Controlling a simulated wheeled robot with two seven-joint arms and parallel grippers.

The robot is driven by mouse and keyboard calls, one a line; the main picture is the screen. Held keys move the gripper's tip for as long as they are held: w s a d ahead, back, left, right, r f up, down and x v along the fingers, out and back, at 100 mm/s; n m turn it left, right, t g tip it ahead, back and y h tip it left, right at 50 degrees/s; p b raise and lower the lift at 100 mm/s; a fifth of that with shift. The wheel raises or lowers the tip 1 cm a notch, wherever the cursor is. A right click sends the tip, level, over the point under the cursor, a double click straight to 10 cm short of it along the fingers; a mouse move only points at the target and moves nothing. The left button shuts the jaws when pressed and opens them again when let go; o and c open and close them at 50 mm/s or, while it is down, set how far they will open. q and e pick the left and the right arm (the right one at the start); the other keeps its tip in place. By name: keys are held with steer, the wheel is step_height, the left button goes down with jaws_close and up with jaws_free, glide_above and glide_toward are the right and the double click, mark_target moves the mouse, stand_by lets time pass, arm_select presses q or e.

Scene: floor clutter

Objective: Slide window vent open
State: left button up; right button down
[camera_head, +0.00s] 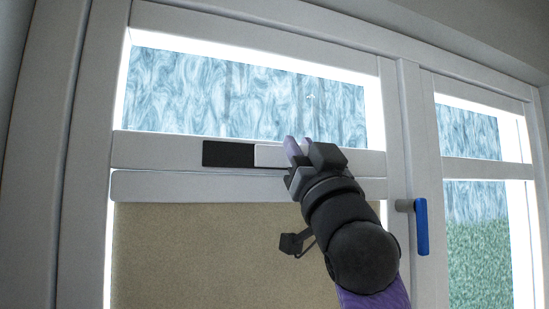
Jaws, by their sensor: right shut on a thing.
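The window vent is set in the white horizontal bar of the left window. Its black strip (229,154) shows at the left, and a light slider (268,156) lies directly to the right of it. My right gripper (299,148) comes up from the lower right, with its fingertips at the slider's right part. It is shut on the slider. The gripper hides the slider's right end. My left gripper is not in view.
A blue window handle (421,226) sticks out on the frame to the right of my right arm. A beige panel (200,255) lies below the bar. Patterned glass (240,95) lies above it. The bar left of the black strip is clear.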

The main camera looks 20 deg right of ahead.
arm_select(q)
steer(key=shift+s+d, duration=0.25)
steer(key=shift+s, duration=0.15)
arm_select(e)
steer(key=shift+d, duration=0.3)
steer(key=c, duration=1)
jaws_free()
steer(key=o, duration=0.4)
steer(key=shift+s+d, duration=0.1)
steer(key=shift+d, duration=0.25)
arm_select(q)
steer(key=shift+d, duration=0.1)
arm_select(e)
steer(key=shift+o, duration=0.2)
steer(key=shift+a, duration=0.1)
steer(key=shift+a, duration=0.1)
